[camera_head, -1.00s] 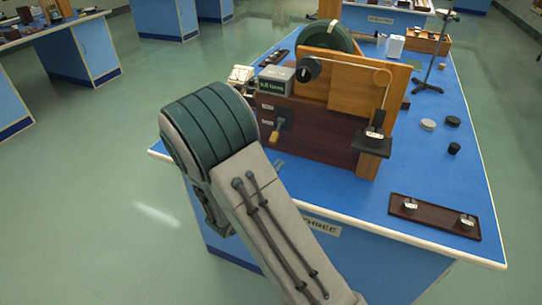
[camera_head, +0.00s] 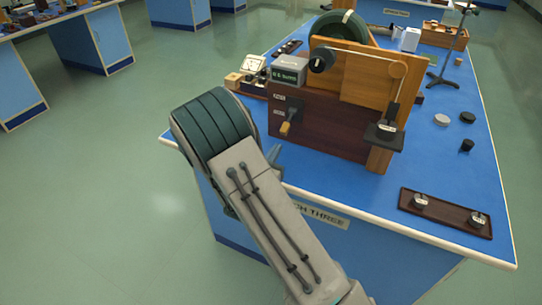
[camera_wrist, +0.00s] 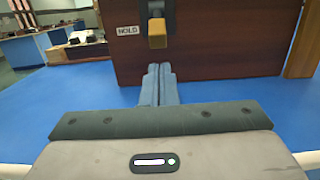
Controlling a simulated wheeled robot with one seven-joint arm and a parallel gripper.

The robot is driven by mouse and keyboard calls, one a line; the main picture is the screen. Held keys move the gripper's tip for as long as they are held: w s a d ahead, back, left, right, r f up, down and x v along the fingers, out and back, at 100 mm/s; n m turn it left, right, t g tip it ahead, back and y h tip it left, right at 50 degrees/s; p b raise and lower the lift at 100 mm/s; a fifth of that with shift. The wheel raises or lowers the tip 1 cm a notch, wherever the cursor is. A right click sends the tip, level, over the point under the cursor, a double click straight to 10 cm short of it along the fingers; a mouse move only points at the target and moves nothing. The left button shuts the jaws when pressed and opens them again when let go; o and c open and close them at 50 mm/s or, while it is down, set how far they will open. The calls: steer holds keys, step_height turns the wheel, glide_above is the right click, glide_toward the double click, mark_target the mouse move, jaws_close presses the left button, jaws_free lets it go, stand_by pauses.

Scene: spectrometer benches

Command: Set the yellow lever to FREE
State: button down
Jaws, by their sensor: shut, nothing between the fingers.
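The yellow lever (camera_head: 286,128) is on the dark wooden front panel of the apparatus, with its handle pointing down. It also shows in the wrist view (camera_wrist: 157,34), beside a label reading HOLD (camera_wrist: 128,31). A second label (camera_head: 280,97) sits higher on the panel in the head view, too small to read surely. My gripper (camera_head: 275,154) is low in front of the panel, below the lever and apart from it. In the wrist view its blue fingers (camera_wrist: 157,82) are together and empty, just below the lever's end.
The apparatus carries a grey counter box (camera_head: 288,72), a green wheel (camera_head: 341,27) and a hanging weight platform (camera_head: 384,134). A dark tray (camera_head: 446,213) with small weights lies at the right front. The blue bench top (camera_head: 345,185) is clear in front of the panel.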

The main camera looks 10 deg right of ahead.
mark_target(288, 122)
steer(key=x, duration=0.5)
steer(key=shift+w, duration=0.1)
steer(key=shift+p, duration=0.35)
